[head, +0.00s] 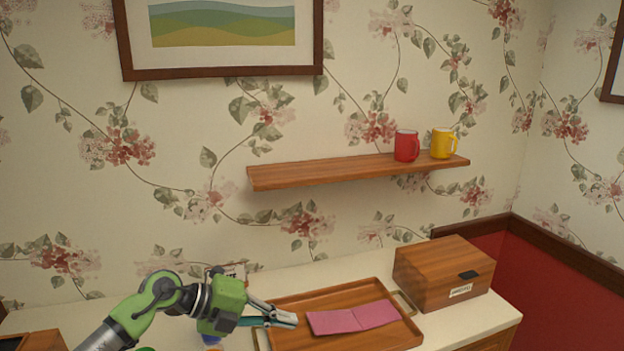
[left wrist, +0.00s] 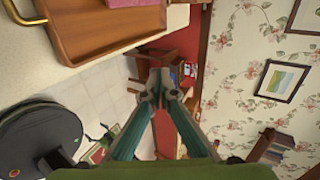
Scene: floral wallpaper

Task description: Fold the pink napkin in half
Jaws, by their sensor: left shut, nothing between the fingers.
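The pink napkin (head: 352,317) lies flat on the wooden tray (head: 290,303), with a crease line across its middle. In the left wrist view only an edge of the napkin (left wrist: 122,3) shows, at the top of the tray (left wrist: 108,30). My left gripper (head: 296,319) is shut and empty. In the head view it appears over the tray's left part, just left of the napkin and apart from it. In the left wrist view its fingertips (left wrist: 162,90) meet beyond the tray's edge, with floor behind them. My right gripper is not in view.
A wooden box (head: 445,272) with a label stands on the counter (head: 487,318), right of the tray. A shelf (head: 330,173) above holds a red mug (head: 406,146) and a yellow mug (head: 443,144). A framed picture (head: 222,73) hangs on the wall.

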